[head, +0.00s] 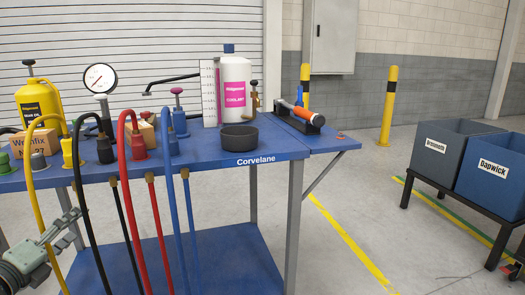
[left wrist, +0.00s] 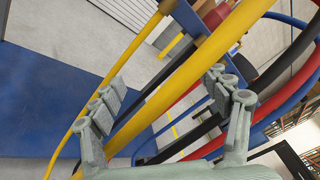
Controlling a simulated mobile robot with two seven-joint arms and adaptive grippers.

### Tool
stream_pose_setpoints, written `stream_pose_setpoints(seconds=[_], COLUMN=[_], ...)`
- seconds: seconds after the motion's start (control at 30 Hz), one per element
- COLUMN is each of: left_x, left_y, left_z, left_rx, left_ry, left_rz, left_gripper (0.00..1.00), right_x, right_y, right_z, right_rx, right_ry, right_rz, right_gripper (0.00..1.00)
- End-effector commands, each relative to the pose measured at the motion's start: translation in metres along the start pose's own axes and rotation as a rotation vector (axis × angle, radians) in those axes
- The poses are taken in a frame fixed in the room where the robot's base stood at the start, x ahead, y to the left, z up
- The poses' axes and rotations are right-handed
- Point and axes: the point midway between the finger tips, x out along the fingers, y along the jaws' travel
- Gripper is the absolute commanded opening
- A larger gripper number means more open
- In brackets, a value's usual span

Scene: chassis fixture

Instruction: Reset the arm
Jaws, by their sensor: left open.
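My left gripper (head: 72,227) is at the lower left in the head view, in front of the blue cart's front edge. Its jaws are open. In the left wrist view, the left gripper's fingers (left wrist: 163,92) stand apart on either side of a thick yellow hose (left wrist: 188,78). The fingers do not look closed on it. The yellow hose (head: 37,205) hangs in a loop from the cart top in the head view, close to the gripper. My right gripper does not show.
The blue cart (head: 228,163) carries black (head: 75,190), red (head: 124,180) and blue (head: 168,185) hoses, a gauge (head: 100,78), a coolant bottle (head: 236,90) and a black bowl (head: 239,138). Grey (head: 425,162) and blue (head: 488,182) bins stand at right. Floor between is clear.

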Motion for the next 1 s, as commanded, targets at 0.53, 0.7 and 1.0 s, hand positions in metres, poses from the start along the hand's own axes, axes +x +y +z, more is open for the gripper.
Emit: stream_pose_setpoints(seconds=[0.53, 0.7, 1.0], left_x=[-0.181, -0.225, -0.233], left_y=[0.205, 0.196, 0.193], left_z=[-0.281, -0.349, -0.362], left_rx=[-1.468, -1.648, -1.681], left_ry=[-0.617, -0.739, -0.764], left_rz=[0.974, 1.181, 1.224], left_gripper=[0.76, 0.76, 0.76], right_x=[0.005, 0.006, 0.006], right_y=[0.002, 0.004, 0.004], right_z=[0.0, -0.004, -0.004], right_rx=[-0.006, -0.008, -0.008], right_ry=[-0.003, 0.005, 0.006], right_rz=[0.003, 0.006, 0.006], right_gripper=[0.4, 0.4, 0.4])
